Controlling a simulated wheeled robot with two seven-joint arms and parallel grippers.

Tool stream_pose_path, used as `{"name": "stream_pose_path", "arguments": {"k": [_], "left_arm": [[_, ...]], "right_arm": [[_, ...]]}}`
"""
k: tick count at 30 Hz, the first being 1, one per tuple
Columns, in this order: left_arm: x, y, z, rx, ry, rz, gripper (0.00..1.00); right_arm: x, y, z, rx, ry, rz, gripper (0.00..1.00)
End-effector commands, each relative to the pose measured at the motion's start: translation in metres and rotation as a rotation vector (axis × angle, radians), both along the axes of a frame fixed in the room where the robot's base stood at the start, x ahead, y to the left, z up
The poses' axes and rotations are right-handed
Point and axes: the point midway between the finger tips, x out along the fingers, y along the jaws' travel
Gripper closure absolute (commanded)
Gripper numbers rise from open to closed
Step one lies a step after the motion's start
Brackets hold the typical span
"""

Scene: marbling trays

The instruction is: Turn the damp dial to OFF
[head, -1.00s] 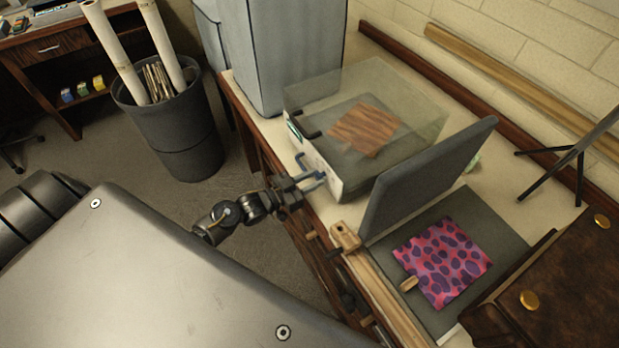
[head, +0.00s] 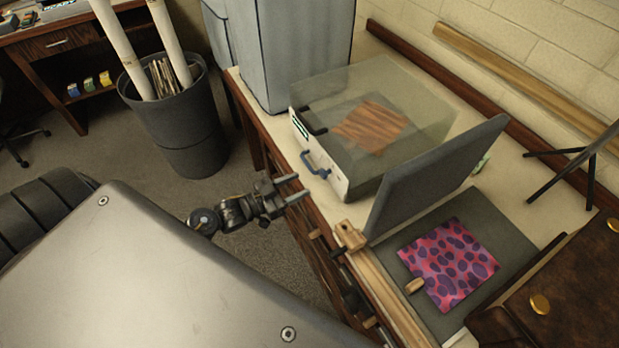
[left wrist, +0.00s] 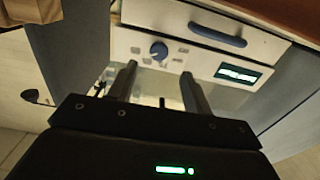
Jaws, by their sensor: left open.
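The damp dial (left wrist: 158,50) is a round dark-blue knob on a pale front panel (left wrist: 200,58), seen in the left wrist view. Its pointer and the small labels around it are too small to read. The panel belongs to the clear-lidded box (head: 336,181) on the bench in the head view, where I cannot make out the dial. My left gripper (head: 297,187) is open and empty, just off the box's front. In the left wrist view its fingers (left wrist: 159,73) point at the panel, one on each side of the dial's line, apart from it. My right gripper is out of view.
A blue handle (left wrist: 217,34) and a lit display (left wrist: 238,73) sit near the dial. A grey upright board (head: 430,175) and a pink-purple patterned sheet (head: 450,262) are to the right. A wooden clamp (head: 349,237) juts from the bench edge.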

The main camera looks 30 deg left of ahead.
Motion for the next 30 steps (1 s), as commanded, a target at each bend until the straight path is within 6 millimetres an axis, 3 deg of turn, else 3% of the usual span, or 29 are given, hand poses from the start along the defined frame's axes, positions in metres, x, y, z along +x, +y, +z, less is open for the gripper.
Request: {"name": "stream_pose_path", "arguments": {"k": [3,9,27,30], "left_arm": [[-0.018,0.011,-0.002,0.001,0.000,0.000,0.50],[-0.032,0.020,0.000,0.000,-0.001,0.000,0.50],[-0.033,0.020,0.001,0.003,-0.003,0.001,0.50],[-0.031,0.027,-0.009,0.062,0.014,0.027,0.50]], "right_arm": [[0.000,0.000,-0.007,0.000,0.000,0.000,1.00],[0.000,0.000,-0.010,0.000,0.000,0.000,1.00],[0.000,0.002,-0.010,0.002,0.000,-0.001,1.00],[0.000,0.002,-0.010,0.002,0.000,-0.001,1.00]]}}
